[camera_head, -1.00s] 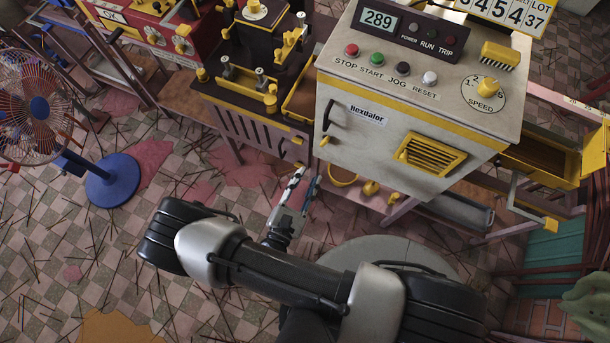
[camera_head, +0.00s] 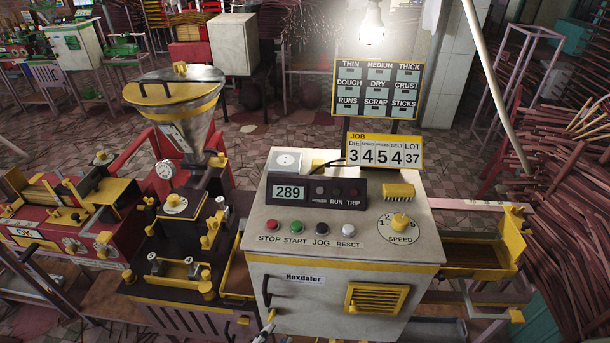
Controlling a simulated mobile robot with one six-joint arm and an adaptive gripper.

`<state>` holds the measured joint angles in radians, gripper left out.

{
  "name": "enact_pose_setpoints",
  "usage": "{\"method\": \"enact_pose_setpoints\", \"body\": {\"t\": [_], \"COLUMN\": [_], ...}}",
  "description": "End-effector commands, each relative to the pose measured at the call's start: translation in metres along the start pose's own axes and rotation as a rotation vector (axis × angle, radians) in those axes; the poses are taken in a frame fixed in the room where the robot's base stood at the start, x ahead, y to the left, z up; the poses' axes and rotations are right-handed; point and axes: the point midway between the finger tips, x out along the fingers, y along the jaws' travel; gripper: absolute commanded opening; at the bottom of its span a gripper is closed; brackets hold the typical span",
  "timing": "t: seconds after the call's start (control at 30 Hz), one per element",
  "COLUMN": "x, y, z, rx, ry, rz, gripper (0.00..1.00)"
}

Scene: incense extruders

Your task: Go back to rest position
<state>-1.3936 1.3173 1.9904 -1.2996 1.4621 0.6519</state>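Only a small tip of my gripper (camera_head: 264,331) shows, at the bottom edge of the head view. It is in front of the lower left of the white Hexdalor control cabinet (camera_head: 330,297). Most of the gripper and the whole arm are below the picture, so I cannot see whether the fingers are open or shut. The cabinet's top has red, green, black and white buttons, a yellow speed knob (camera_head: 400,221) and a display (camera_head: 289,192) reading 289.
A dark extruder with a metal hopper (camera_head: 185,120) stands left of the cabinet, and a red machine (camera_head: 70,250) is further left. A yellow tray (camera_head: 475,257) sticks out at right. Stick bundles (camera_head: 560,185) crowd the right side. Open tiled floor lies behind.

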Motion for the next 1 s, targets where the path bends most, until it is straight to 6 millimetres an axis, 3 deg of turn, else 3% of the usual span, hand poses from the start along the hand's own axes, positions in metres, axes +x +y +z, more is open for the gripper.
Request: {"method": "enact_pose_setpoints", "body": {"t": [0.03, 0.2, 0.43, 0.7, 1.0], "x": [0.013, 0.044, 0.065, 0.059, 0.036], "y": [0.007, 0.004, -0.018, -0.048, -0.064], "z": [0.024, 0.094, 0.181, 0.262, 0.326], "rx": [0.051, 0.196, 0.444, 0.825, 1.365], "ry": [-0.023, -0.077, -0.101, -0.068, 0.022], "rz": [-0.106, -0.441, -0.859, -1.255, -1.494], "gripper": [0.30, 0.30, 0.30, 0.30, 0.30]}}
